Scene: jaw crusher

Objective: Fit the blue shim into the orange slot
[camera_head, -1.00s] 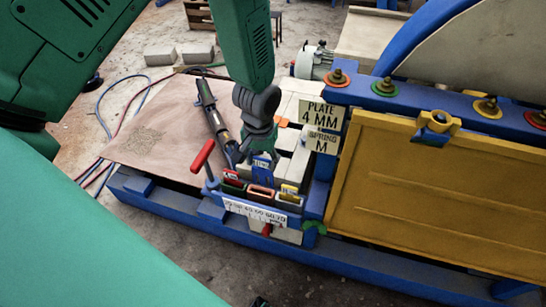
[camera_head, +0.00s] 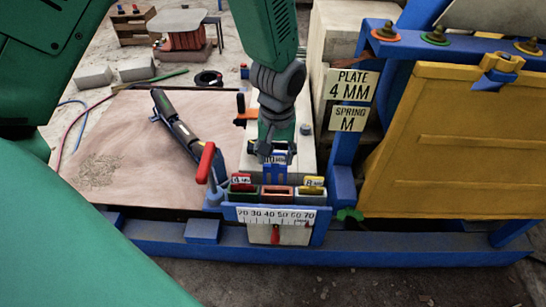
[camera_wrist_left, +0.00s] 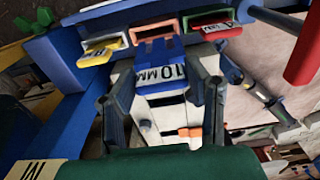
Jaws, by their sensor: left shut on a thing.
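My left gripper (camera_head: 274,157) is shut on the blue shim (camera_head: 275,172), which bears a white 10 MM label. The gripper covers part of the shim in the head view. The shim is just behind and above the orange slot (camera_head: 277,190), the middle one of three slots. In the left wrist view, the left gripper's fingers (camera_wrist_left: 163,92) flank the shim (camera_wrist_left: 158,50), whose far end overlaps the near rim of the orange slot (camera_wrist_left: 157,30). I cannot tell whether it touches the rim. My right gripper is not in view.
A red handle (camera_head: 206,162) stands left. PLATE 4 MM and SPRING M signs (camera_head: 351,88) stand right. A scale (camera_head: 276,215) is in front.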

